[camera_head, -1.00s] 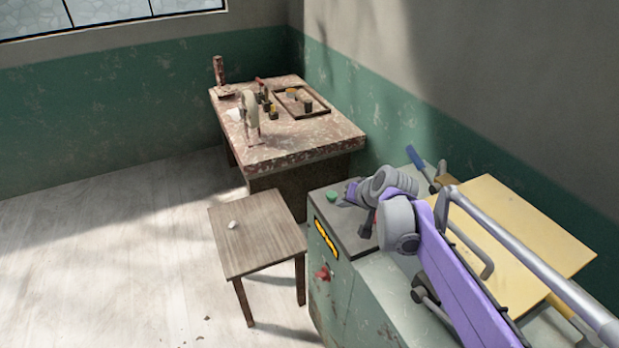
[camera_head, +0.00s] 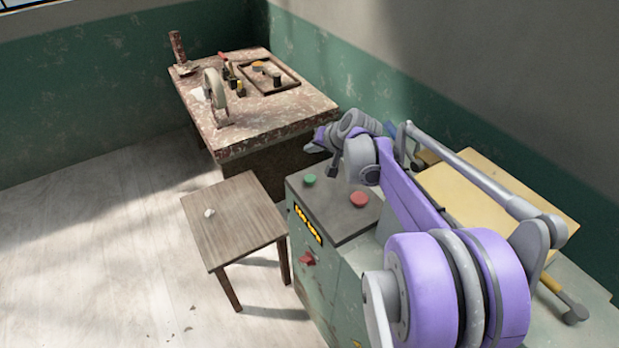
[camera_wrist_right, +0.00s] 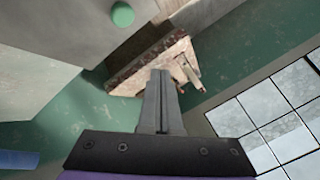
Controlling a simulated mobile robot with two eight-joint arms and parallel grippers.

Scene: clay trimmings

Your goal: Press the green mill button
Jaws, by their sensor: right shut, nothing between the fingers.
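The green mill button (camera_head: 310,180) sits on the dark top panel of the green mill cabinet (camera_head: 332,283), left of a red button (camera_head: 359,200). The green button also shows at the top of the right wrist view (camera_wrist_right: 122,14). My right gripper (camera_head: 312,146) is above and behind the panel, apart from the green button. Its fingers (camera_wrist_right: 160,80) are shut together with nothing between them in the right wrist view. My left gripper does not show in these frames.
A stool (camera_head: 235,220) with a small pale lump stands left of the cabinet. Behind it is a worn table (camera_head: 270,118) with tools and a tray (camera_head: 268,76). A yellow board (camera_head: 500,200) lies on the cabinet's right. A red knob (camera_head: 307,258) is on the cabinet front.

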